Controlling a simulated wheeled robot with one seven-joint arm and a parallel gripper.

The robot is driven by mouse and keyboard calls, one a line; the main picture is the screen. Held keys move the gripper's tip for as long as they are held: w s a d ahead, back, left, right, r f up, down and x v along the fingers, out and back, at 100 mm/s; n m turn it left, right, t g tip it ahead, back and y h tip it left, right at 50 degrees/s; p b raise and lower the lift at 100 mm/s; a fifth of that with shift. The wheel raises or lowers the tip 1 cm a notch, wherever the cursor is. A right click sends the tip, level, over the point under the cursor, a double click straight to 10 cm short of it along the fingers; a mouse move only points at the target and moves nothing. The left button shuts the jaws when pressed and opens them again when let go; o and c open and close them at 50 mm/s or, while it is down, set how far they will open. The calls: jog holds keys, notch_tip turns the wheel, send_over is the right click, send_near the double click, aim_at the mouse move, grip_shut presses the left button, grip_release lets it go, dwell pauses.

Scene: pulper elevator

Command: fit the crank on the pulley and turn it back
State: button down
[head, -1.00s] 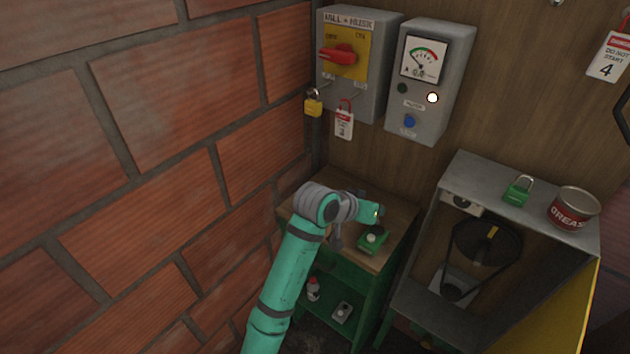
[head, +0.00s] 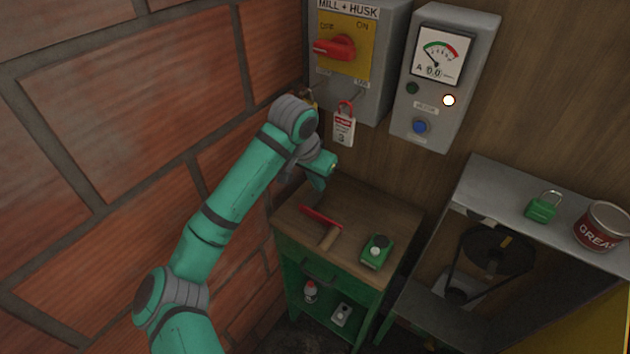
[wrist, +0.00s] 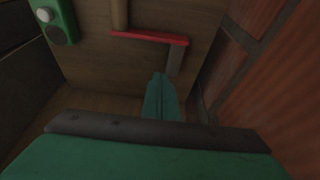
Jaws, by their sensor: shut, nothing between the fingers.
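The crank (head: 321,216) lies on the small wooden-topped table, with a red arm, a wooden handle (head: 329,237) and a grey end. In the wrist view the red arm (wrist: 150,38) crosses the top middle, with the grey end (wrist: 176,60) at its right. My gripper (wrist: 158,76) is shut and empty. Its tips point towards the crank and appear apart from it, near the grey end in the picture. In the head view my wrist is above the table's back left, and the fingertips are not clear. The black pulley (head: 497,248) with its belt sits inside the grey housing at right.
The table (head: 395,220) also bears a green box with buttons (head: 376,251). The brick wall (head: 120,130) is close on the left. A switch box (head: 352,60) and meter box (head: 443,80) hang behind. A green padlock (head: 541,206) and grease tin (head: 601,226) stand on the housing.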

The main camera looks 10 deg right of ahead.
aim_at(314, 203)
jog(key=x, duration=0.6)
jog(key=shift+w+d+f, duration=0.1)
jog(key=shift+f, duration=0.2)
jog(key=shift+s+a+f, duration=0.15)
jog(key=shift+s+a, duration=0.05)
jog(key=shift+a, duration=0.1)
jog(key=shift+s+a, duration=1.05)
jog(key=shift+s, duration=0.1)
